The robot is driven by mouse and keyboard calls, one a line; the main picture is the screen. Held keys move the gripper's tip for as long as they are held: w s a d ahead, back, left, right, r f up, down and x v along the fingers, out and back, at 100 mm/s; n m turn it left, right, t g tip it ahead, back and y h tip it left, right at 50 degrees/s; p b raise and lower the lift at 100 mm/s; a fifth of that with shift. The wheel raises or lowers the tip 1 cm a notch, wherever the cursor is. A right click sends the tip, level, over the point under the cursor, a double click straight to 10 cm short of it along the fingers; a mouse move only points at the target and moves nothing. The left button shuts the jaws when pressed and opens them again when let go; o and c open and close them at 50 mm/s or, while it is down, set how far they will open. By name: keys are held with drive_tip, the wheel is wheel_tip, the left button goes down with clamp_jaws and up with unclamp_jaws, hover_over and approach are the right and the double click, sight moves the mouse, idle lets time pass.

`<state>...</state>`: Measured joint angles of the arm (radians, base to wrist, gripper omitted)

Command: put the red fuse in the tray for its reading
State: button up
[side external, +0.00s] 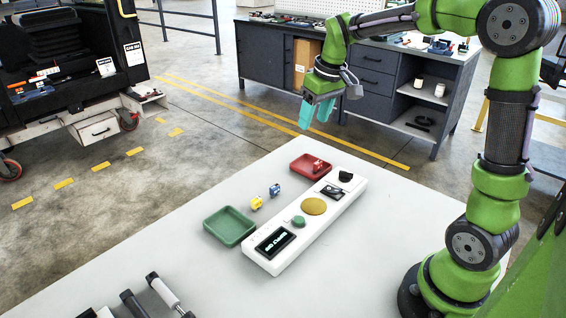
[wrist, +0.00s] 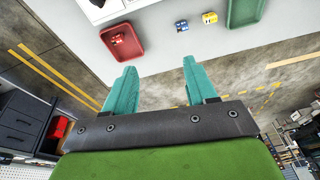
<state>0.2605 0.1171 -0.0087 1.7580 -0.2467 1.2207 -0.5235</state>
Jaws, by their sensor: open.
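The red fuse (side external: 318,166) lies inside the red tray (side external: 299,171), at the far end of the white table. In the wrist view the red fuse (wrist: 117,39) shows in the red tray (wrist: 134,52), left of my fingers. The green tray (side external: 230,227) is nearer the front and looks empty; its edge shows in the wrist view (wrist: 245,12). My gripper (side external: 314,114) is open and empty, raised beyond the table's far edge. Its teal fingers (wrist: 159,65) stand apart with nothing between them.
A blue fuse (side external: 275,190) and a yellow fuse (side external: 257,202) lie between the trays. A white test panel (side external: 290,240) with a lit display (side external: 275,242), too small to read, stands right of them. Dark-handled tools (side external: 163,293) lie at the front left. Table space left of the trays is clear.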

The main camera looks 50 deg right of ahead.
drive_tip(key=s+a+r+m+t+y, duration=0.1)
drive_tip(key=s+a+t, duration=0.3)
drive_tip(key=s+a, duration=0.8)
drive_tip(key=s+m, duration=0.1)
drive_tip(key=s, duration=0.3)
drive_tip(key=shift+s+a+r+m+y, duration=0.2)
drive_tip(key=shift+s+a+m+y, duration=0.1)
drive_tip(key=shift+s+a+y, duration=0.1)
